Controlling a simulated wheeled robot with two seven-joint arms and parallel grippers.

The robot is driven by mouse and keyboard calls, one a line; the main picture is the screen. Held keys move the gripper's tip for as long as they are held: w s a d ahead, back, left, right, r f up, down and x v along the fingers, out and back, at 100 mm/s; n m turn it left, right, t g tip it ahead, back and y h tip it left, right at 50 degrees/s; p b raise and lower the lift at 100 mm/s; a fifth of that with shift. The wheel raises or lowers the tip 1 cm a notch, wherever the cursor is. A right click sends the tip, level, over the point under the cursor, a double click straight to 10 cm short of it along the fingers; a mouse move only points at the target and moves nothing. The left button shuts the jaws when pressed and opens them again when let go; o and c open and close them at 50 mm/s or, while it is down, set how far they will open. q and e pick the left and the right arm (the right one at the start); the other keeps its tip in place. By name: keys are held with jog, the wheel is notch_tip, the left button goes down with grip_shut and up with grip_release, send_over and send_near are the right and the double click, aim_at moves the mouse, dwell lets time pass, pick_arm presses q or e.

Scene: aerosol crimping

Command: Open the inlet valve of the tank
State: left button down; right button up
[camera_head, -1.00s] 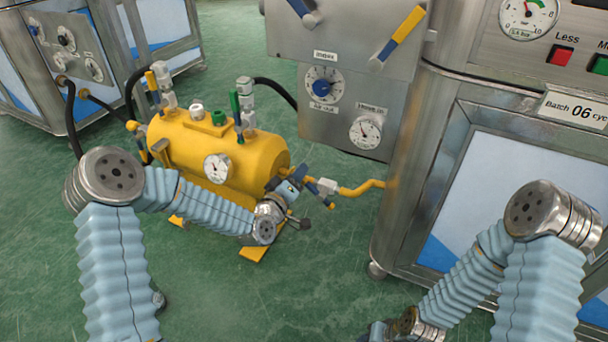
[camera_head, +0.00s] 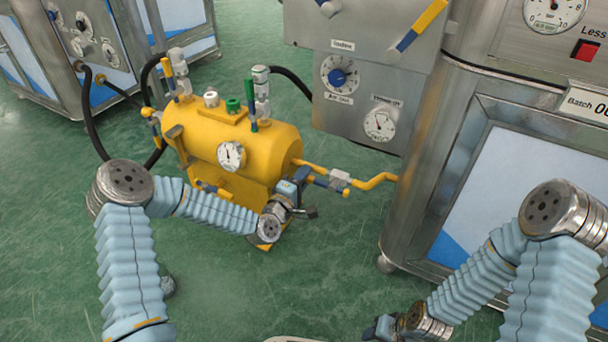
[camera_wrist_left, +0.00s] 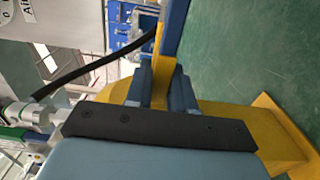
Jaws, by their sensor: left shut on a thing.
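The yellow tank (camera_head: 258,147) stands on the floor left of centre in the head view, with a round gauge on its front and valves on top. A yellow pipe (camera_head: 376,181) with a silver fitting leaves its right end. A yellow-and-blue lever handle (camera_head: 333,185) sits beside that pipe. My left gripper (camera_head: 296,185) is at the tank's right end. In the left wrist view its two blue fingers are closed on the handle's yellow part, and a blue part extends above them. The handle's pivot is hidden. My right gripper (camera_head: 383,328) is at the bottom edge, its fingers unclear.
A grey steel panel (camera_head: 357,112) with dials and handles hangs behind the tank. A large steel cabinet (camera_head: 466,180) stands to the right. Black hoses (camera_head: 90,130) run behind the tank to a machine at the back left. Green floor in front is clear.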

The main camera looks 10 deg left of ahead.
pick_arm(q)
jog(key=shift+f, duration=0.15)
jog(key=c, duration=1.1)
grip_release()
jog(key=shift+o, duration=0.2)
jog(key=p+v, duration=0.1)
jog(key=v, duration=1.2)
jog(key=shift+s+p, duration=0.3)
jog(key=shift+s, duration=0.05)
jog(key=shift+a, duration=0.15)
